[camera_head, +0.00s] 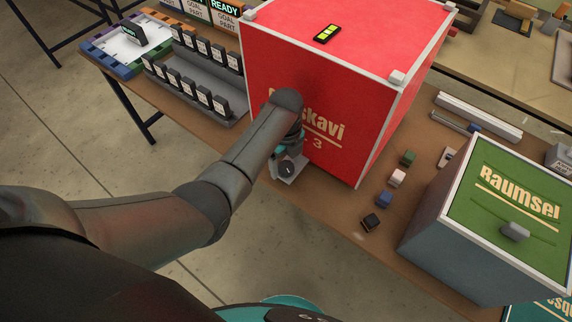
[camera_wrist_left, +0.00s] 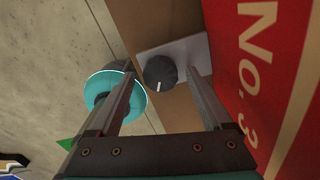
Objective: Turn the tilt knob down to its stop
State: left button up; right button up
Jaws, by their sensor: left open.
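The tilt knob (camera_wrist_left: 160,72) is a dark round knob with a white mark at its lower edge in the left wrist view. It sits on a light grey plate (camera_wrist_left: 196,48) beside the red box. In the head view the knob (camera_head: 287,168) shows dark and small, just below my left gripper (camera_head: 287,152). In the left wrist view my left gripper (camera_wrist_left: 161,80) is open. The knob appears between its two fingertips, with gaps at both sides; I cannot tell how far beyond the tips it lies. My right gripper is not in view.
The large red box (camera_head: 355,95) stands close beside the gripper. A green-topped box (camera_head: 520,195) is at the right. Small blocks, including a green one (camera_head: 407,158), lie between them. A grey rack of dark cards (camera_head: 200,95) is at the left.

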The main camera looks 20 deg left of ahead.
pick_arm(q)
jog(key=shift+f, duration=0.1)
grip_shut()
dwell(0.8)
